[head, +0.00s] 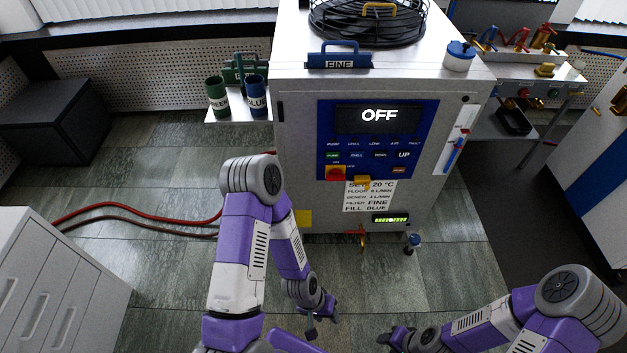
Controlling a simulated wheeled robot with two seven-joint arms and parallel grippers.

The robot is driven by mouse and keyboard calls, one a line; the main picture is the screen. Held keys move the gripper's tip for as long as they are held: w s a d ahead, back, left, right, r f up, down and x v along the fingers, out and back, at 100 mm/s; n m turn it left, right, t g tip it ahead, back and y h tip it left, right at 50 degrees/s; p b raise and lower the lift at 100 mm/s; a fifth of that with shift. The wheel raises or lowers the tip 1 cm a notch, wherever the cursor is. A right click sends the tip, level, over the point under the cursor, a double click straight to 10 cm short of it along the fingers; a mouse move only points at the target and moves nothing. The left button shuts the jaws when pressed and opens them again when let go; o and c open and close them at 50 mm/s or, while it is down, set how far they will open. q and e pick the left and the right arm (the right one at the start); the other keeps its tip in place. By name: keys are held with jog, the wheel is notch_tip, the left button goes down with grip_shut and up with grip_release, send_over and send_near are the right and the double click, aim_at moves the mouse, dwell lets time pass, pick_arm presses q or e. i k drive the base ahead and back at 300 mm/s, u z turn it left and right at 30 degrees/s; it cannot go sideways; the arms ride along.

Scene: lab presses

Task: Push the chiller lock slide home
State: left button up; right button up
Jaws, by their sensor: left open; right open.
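The chiller (300,150) stands upright ahead of me, its blue panel display (379,115) reading OFF. A red rotary switch on a yellow plate (335,173) sits at the panel's lower left. A small orange-yellow tab (362,181) just right of it may be the lock slide; its exact position is too small to tell. My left gripper (322,320) is open and empty, low in front of the chiller and apart from it. My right gripper (392,338) is open at the bottom edge, also clear of the chiller.
A shelf with green (217,96) and blue (256,97) cups is at the chiller's left. A red-handled valve (361,236) and a blue-capped fitting (413,240) stick out below. Red hoses (130,206) cross the floor. A white cabinet (60,285) stands at left.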

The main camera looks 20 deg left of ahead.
aim_at(359, 179)
jog(key=u, duration=0.3)
jog(key=k, duration=0.65)
jog(key=z, duration=0.55)
jog(key=i, duration=1.8)
jog(key=u, duration=0.6)
